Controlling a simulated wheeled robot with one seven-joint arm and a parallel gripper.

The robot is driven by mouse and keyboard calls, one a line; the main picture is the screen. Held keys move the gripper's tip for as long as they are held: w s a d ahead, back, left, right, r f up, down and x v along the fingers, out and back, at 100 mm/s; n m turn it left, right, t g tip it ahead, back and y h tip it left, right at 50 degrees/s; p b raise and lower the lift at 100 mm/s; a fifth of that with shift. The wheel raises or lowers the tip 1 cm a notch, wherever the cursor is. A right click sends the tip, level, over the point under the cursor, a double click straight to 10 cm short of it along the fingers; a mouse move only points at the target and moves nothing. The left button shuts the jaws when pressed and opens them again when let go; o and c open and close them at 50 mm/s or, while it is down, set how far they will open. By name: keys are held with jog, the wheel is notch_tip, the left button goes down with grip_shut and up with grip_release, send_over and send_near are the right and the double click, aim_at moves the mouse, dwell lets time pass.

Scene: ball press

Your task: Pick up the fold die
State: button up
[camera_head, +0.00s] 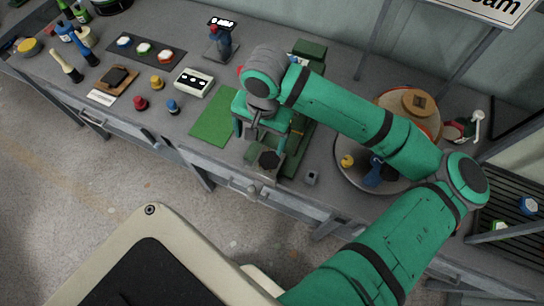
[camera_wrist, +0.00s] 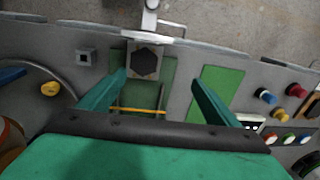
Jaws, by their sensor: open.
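I cannot tell for certain which piece is the fold die. Three small knobbed pieces stand on the bench left of the green mat: a red one (camera_head: 140,103), a blue one (camera_head: 173,107) and a yellow one (camera_head: 157,83). In the wrist view they are at the right: blue (camera_wrist: 265,96), yellow (camera_wrist: 279,113), red (camera_wrist: 296,91). A small grey block with a dark square (camera_head: 311,178) sits right of the press; it also shows in the wrist view (camera_wrist: 86,57). My gripper (camera_wrist: 160,85) is open and empty above the green press, facing a plate with a black hexagon (camera_wrist: 145,62).
A green mat (camera_head: 213,117) lies left of the press. A white box with black dots (camera_head: 194,82) stands behind the coloured pieces. A round tray (camera_head: 350,178) holds a yellow piece and a blue tool. A dark slatted rack (camera_head: 505,260) is at the right.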

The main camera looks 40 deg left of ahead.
aim_at(269, 160)
jog(key=shift+h, duration=0.6)
jog(key=f, duration=0.3)
jog(key=d+f, duration=0.1)
jog(key=f, duration=0.3)
jog(key=w+d+f, duration=0.1)
jog(key=f, duration=0.3)
jog(key=shift+d, duration=0.15)
jog(key=shift+r, duration=0.1)
jog(key=c, duration=1.3)
